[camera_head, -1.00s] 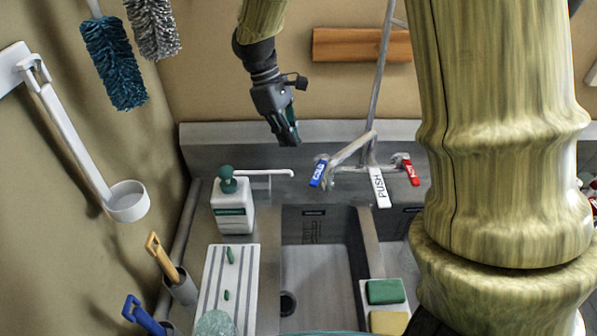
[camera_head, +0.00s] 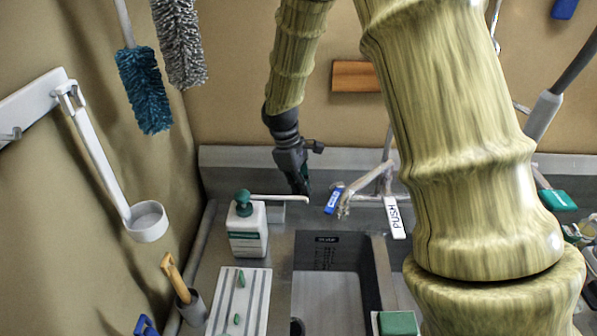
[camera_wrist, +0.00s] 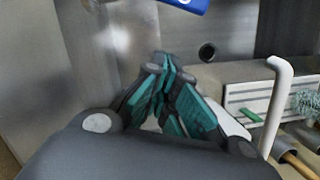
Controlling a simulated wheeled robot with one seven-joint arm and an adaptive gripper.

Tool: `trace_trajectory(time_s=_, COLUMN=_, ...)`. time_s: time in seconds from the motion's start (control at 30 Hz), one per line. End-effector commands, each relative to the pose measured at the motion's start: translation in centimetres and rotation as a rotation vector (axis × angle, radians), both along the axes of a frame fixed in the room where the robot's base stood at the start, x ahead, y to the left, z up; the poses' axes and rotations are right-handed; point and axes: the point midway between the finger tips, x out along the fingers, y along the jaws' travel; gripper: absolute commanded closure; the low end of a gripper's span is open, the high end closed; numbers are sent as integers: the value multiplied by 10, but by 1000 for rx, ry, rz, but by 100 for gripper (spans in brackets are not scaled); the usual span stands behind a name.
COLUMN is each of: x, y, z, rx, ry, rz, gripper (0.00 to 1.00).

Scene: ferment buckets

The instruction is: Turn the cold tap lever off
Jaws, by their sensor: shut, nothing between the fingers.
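The blue cold tap lever (camera_head: 334,201) sits at the left end of the metal tap (camera_head: 366,186) behind the sink. Its blue end also shows at the top edge of the wrist view (camera_wrist: 187,4). My gripper (camera_head: 304,189) points down just left of the lever, with a small gap between them in the head view. In the wrist view my gripper (camera_wrist: 165,67) has its teal-padded fingers together with nothing between them. A white PUSH lever (camera_head: 395,217) hangs right of the cold lever. My arm hides the tap's right side.
A white soap bottle (camera_head: 247,229) with a long spout stands left of my gripper. The sink basin (camera_head: 328,300) lies in front. A striped drainboard (camera_head: 240,300) and a green sponge (camera_head: 398,324) flank it. A ladle (camera_head: 147,222) and brushes (camera_head: 145,90) hang on the left wall.

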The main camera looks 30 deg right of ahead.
Motion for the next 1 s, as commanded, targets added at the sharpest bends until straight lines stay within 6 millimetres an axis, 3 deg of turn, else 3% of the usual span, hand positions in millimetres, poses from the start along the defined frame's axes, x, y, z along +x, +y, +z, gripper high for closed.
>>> trace_trajectory(time_s=0.13, x=-4, y=-3, z=-16, rx=-1, ry=3, rz=1, gripper=100)
trace_trajectory(time_s=0.5, x=-33, y=-25, z=-17, rx=0, ry=1, rz=-1, gripper=100)
trace_trajectory(time_s=1.0, x=-35, y=-25, z=-18, rx=-1, ry=0, rz=9, gripper=100)
